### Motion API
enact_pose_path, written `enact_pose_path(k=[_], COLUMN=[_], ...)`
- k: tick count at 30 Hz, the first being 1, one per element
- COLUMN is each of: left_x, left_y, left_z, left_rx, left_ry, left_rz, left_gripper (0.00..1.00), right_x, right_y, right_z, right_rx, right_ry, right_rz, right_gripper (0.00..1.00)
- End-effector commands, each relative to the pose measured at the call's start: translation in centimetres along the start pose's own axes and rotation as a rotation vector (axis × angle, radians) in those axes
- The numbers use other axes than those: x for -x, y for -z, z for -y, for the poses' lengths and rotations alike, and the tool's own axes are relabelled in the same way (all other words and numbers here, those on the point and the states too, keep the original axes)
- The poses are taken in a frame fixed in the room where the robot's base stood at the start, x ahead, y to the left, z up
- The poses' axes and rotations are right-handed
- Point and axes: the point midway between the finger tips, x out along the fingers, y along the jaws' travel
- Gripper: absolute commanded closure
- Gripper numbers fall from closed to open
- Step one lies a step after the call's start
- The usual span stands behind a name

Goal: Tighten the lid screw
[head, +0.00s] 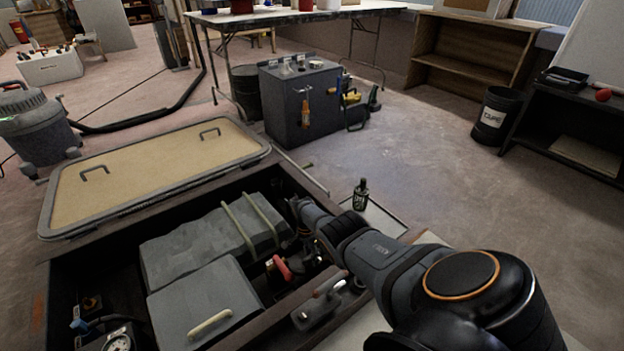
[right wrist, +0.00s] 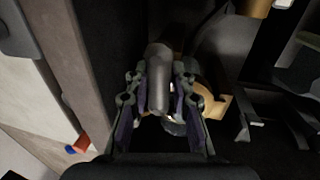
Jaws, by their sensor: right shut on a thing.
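My right arm reaches over the open hatch bay, and its gripper (head: 301,226) is down inside at the bay's far right side, small and dark there. In the right wrist view the gripper (right wrist: 160,88) is shut on a grey cylindrical part (right wrist: 158,72), with one finger on each side of it. A shiny round end shows below the part, between the fingers. The bay holds a grey box with two pale straps (head: 205,240) and a grey lid with a pale handle (head: 205,305). I cannot make out the lid screw for certain. My left gripper is not in view.
The bay's dark frame (head: 300,182) rises around the gripper. A tan hatch panel (head: 150,170) lies behind it. A red-handled part (head: 282,267) sits inside the bay, and a brass-coloured part (right wrist: 213,104) is close to the right finger. A dark bottle (head: 361,196) stands beyond the frame.

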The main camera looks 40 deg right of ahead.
Motion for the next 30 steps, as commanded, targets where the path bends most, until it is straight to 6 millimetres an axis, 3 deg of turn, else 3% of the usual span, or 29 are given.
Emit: enact_pose_path(k=[15, 16, 21, 30], left_x=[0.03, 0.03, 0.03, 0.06], left_y=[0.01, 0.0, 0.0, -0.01], left_z=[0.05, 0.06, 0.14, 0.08], left_rx=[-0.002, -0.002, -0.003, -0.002], left_ry=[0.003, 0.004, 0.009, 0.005], left_rz=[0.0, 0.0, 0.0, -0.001], left_gripper=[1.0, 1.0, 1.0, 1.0], right_x=[-0.1, -0.1, -0.07, 0.04], right_y=[-0.07, -0.06, -0.04, 0.02], right_z=[-0.12, -0.12, -0.08, 0.0], right_rx=[-0.02, -0.02, -0.019, -0.019], right_ry=[-0.004, -0.004, -0.002, 0.0], right_rz=[0.006, 0.006, 0.005, 0.004], right_gripper=[1.0, 0.76, 0.53, 0.53])
